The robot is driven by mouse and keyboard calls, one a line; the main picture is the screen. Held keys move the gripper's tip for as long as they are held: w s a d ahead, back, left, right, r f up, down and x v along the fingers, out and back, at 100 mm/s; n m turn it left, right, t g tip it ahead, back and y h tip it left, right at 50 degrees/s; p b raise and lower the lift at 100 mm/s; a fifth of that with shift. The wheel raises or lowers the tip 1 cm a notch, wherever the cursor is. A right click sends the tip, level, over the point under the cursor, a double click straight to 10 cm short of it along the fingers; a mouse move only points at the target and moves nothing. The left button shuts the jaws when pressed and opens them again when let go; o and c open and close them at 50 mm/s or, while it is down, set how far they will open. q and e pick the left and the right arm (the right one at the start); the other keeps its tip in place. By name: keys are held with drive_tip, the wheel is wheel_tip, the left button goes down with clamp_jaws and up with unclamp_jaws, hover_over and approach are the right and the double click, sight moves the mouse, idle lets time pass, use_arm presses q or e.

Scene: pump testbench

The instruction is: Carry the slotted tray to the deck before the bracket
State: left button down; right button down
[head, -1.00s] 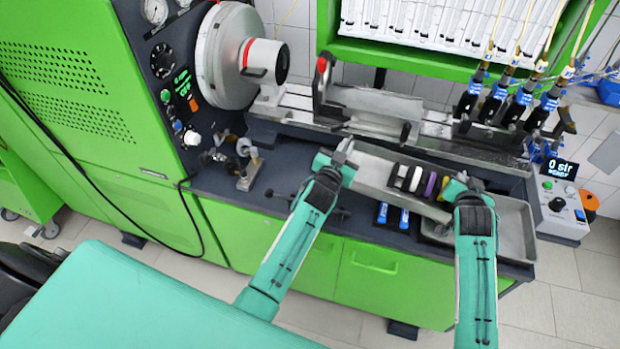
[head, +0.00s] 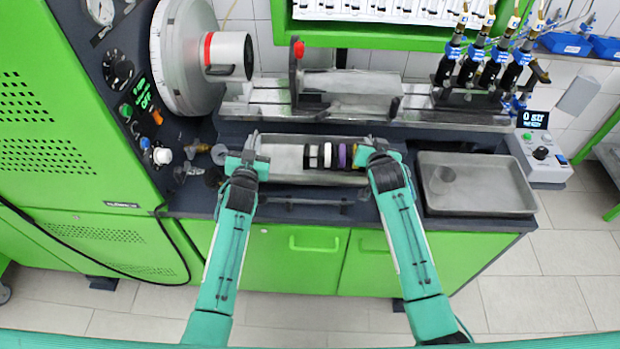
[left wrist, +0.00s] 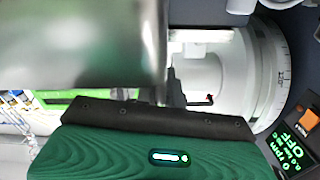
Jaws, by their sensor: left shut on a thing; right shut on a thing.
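The slotted tray (head: 285,158) is a grey metal tray with dark, white, purple and yellow pieces standing in a row toward its right half. My left gripper (head: 253,150) is shut on its left end. My right gripper (head: 373,148) is shut on its right end. The tray looks level, over the dark deck (head: 310,212) in front of the bracket (head: 297,80) on the rail; I cannot tell whether it touches the deck. In the left wrist view a blurred grey metal surface (left wrist: 80,45) fills the upper left and the fingertips are hidden.
A second, shallow grey tray (head: 490,190) with a round grey piece lies on the deck at right. The chuck (head: 190,55) and green cabinet stand at left. Several injectors (head: 495,65) stand on the rail behind. A control box (head: 543,155) is at far right.

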use_arm(q)
drive_tip(key=shift+r, duration=0.1)
use_arm(e)
drive_tip(key=shift+d+r, duration=0.2)
drive_tip(key=shift+d, duration=0.05)
